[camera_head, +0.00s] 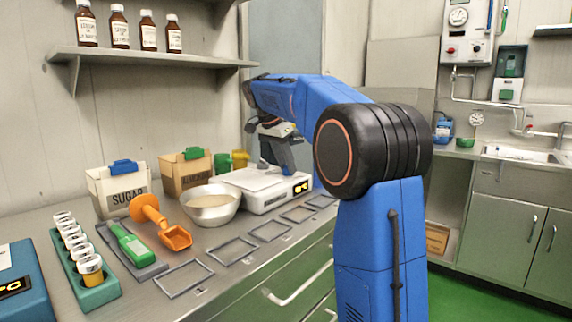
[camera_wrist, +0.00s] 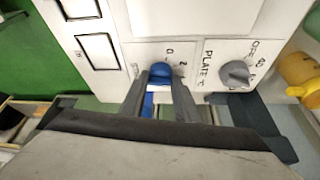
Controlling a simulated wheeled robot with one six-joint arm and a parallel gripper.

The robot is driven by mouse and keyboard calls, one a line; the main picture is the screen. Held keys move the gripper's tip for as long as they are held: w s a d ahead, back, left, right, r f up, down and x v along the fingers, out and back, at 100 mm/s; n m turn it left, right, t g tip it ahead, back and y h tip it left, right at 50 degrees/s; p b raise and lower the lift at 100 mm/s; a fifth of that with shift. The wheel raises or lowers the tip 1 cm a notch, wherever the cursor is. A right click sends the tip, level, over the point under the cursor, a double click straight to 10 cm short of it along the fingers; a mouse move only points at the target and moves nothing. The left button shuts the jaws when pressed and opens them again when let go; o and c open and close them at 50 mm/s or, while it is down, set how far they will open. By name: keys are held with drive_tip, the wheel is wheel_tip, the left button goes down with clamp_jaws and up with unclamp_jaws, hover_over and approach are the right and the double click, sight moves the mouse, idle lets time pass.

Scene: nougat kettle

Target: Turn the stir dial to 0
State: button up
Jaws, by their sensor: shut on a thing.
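The stir dial, a blue knob (camera_wrist: 161,71), sits on a white panel (camera_wrist: 140,52) in the wrist view. The marks 0 and 2 are printed just above it. My gripper (camera_wrist: 160,82) is shut on this knob, with one finger on each side. The fingers hide part of the knob and its lower surroundings, and I cannot tell exactly which mark it points to.
A grey knob (camera_wrist: 234,74) marked PLATE stands close to the right of the blue one. A yellow object (camera_wrist: 300,70) lies further right. In the head view, the white scale (camera_head: 262,198), a metal bowl (camera_head: 211,215) and a sugar bin (camera_head: 120,200) crowd the counter.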

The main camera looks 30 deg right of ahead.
drive_tip(key=n, duration=0.2)
drive_tip(key=n+t, duration=0.1)
drive_tip(key=n, duration=0.1)
drive_tip(key=shift+s+t+y, duration=0.2)
drive_tip(key=shift+t+y, duration=0.1)
drive_tip(key=shift+y, duration=0.1)
drive_tip(key=n+t, duration=0.1)
drive_tip(key=n, duration=0.3)
drive_tip(key=shift+d+y, duration=0.15)
drive_tip(key=shift+y, duration=0.25)
drive_tip(key=n, duration=0.2)
drive_tip(key=n+t+y, duration=0.1)
drive_tip(key=n, duration=0.1)
drive_tip(key=shift+s+d+y, duration=0.1)
drive_tip(key=shift+d+y, duration=0.05)
drive_tip(key=shift+y, duration=0.15)
drive_tip(key=shift+n+y, duration=0.6)
drive_tip(key=shift+n, duration=1.2)
drive_tip(key=o, duration=1)
drive_tip(key=shift+o, duration=0.2)
drive_tip(key=v, duration=1.7)
drive_tip(key=shift+s, duration=0.15)
